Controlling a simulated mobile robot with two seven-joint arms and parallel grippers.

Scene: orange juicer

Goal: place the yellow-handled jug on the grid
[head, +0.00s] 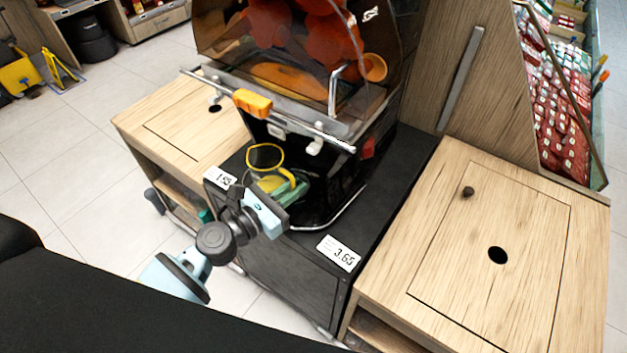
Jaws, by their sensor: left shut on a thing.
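The jug (265,157) has a yellow rim and handle and stands in front of the juicer, above the dark front of its stand. My left gripper (285,196) comes in from the lower left and is shut on the jug at its yellow handle. The gripper covers much of the jug's lower part, so I cannot tell whether its base touches anything. The grid lies in the dark area under the juicer's spout and is hard to make out; a metal rail (337,214) edges this area. My right gripper is not in view.
The orange juicer (290,70) with its clear cover rises just behind the jug. Its metal bar with an orange grip (253,102) juts out above the jug. Price tags (338,252) stand on the front edge. Wooden counters (490,240) flank the stand; the right one is mostly clear.

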